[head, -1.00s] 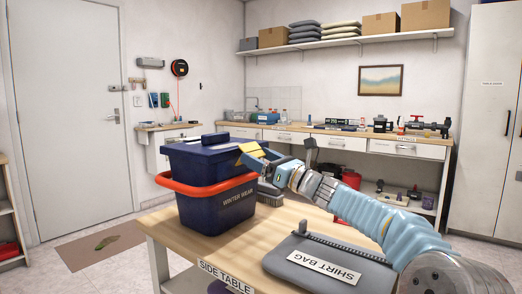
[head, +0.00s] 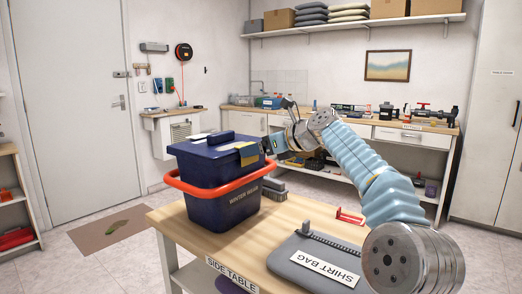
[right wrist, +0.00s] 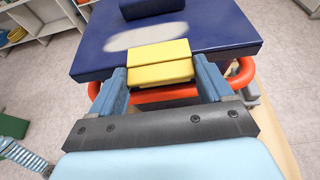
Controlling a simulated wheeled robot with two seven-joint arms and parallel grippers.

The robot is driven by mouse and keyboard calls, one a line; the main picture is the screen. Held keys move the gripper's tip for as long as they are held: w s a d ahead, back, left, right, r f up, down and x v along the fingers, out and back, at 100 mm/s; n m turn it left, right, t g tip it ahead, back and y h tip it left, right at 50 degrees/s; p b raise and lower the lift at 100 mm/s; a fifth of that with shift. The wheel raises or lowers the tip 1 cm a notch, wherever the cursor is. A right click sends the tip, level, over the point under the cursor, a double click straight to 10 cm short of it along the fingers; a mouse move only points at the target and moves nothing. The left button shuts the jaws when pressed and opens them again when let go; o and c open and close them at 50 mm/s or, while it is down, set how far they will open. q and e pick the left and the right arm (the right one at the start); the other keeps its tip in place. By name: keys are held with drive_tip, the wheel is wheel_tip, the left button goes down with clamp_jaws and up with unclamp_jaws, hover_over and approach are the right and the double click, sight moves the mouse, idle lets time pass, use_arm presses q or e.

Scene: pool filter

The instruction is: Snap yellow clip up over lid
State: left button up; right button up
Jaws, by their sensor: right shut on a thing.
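The dark blue bin (head: 222,205) labelled "WINTER WEAR" stands on the side table with its blue lid (head: 205,153) on top. The yellow clip (head: 249,155) is at the lid's right edge, with one part over the top edge and one part down the side. It also shows in the right wrist view (right wrist: 160,64), between both fingertips. My right gripper (right wrist: 160,80) is shut on the clip, with a blue finger on each side. In the head view my right gripper (head: 264,150) is partly hidden by its own wrist. My left gripper is out of view.
An orange-red handle (head: 195,192) wraps around the bin. A grey shirt bag (head: 318,262) lies on the wooden side table (head: 215,245), right of the bin. A workbench (head: 350,125) with several tools stands behind.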

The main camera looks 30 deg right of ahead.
drive_tip(key=shift+w+a+g, duration=0.1)
drive_tip(key=shift+g, duration=0.2)
drive_tip(key=o, duration=1)
drive_tip(key=shift+c, duration=0.2)
drive_tip(key=v, duration=1.4)
